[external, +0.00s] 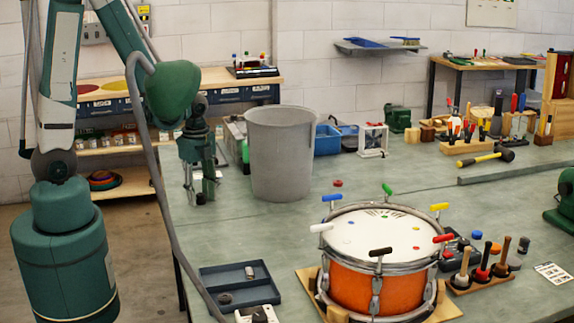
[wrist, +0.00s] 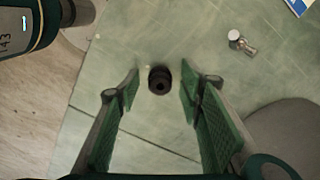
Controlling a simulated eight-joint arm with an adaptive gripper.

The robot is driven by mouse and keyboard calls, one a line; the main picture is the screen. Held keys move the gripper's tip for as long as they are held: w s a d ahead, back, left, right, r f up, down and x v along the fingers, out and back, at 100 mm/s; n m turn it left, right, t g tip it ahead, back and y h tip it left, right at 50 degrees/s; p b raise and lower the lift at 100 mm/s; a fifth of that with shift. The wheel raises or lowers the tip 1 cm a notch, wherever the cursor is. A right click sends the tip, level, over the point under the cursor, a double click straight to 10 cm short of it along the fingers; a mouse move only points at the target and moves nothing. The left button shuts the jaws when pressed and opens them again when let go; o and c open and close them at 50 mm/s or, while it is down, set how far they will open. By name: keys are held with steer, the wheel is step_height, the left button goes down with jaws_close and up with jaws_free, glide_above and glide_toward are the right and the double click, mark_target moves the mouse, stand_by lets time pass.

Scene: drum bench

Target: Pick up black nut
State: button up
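The black nut (wrist: 159,79), a small dark ring with a hole, rests on the green worktop and shows in the wrist view between my gripper's fingertips. My gripper (wrist: 159,92) is open, with one green-padded finger on each side of the nut and a visible gap on both sides. In the external view my gripper (external: 201,196) points down over the left part of the bench, left of the grey bin. How far the fingertips are above the worktop is hard to tell.
The tall grey bin (external: 280,155) stands close on the right. A silver bolt-like piece (wrist: 242,43) lies beyond the nut. An orange drum (external: 372,288) and a dark tray (external: 270,291) are nearer the front. The bench edge is close on the left.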

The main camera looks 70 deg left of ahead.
stand_by(0.3)
steer(key=c, duration=0.8)
steer(key=shift+r, duration=0.2)
steer(key=shift+r+p, duration=1.1)
steer(key=shift+r, duration=3.7)
